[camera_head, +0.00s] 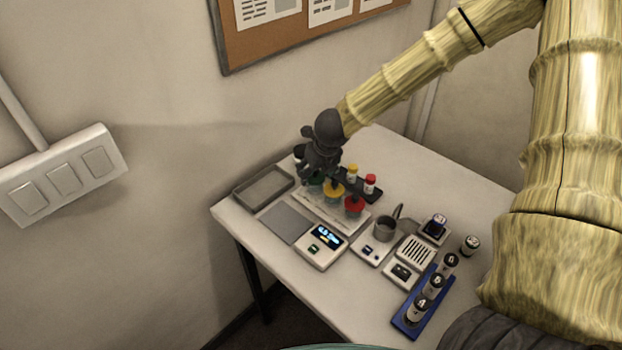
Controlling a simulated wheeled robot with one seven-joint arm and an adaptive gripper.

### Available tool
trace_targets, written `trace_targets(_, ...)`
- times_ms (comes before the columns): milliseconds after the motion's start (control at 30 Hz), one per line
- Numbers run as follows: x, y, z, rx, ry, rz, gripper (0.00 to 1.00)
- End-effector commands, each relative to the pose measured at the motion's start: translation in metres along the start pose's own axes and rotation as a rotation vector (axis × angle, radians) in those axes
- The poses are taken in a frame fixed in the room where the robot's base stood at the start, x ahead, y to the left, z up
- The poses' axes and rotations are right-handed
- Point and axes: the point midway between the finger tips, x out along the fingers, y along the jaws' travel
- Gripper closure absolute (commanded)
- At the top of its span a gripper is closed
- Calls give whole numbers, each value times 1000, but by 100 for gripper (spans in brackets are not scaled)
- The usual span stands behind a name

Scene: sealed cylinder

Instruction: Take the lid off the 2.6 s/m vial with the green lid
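My gripper (318,168) is dark grey and points down over the back left of the table. It covers part of what is under it, and its fingers are too small and dark to read. A bit of green (315,180) shows just below it, mostly hidden; I cannot tell whether it is a lid. A vial with a yellow lid (352,173) and a vial with a red lid (370,184) stand in a dark rack (374,197) right of my gripper. No green-lidded vial is clearly visible, and the 2.6 s/m marking cannot be read.
Yellow (334,191) and red (354,206) round pieces sit on a pale base (334,213) in front. A grey tray (263,187) is at left. Nearer are a display device (321,245), a metal cup (385,228) and a blue rack (408,322) with several numbered vials.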

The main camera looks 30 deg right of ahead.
Motion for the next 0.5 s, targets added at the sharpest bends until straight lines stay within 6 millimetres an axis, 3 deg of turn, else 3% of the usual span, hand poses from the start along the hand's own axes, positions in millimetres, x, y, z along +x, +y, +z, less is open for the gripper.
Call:
trace_targets(33, 0, 0, 0, 0, 0, 0, 51)
trace_targets(100, 0, 0, 0, 0, 0, 0, 64)
trace_targets(500, -1, 0, 0, 0, 0, 0, 64)
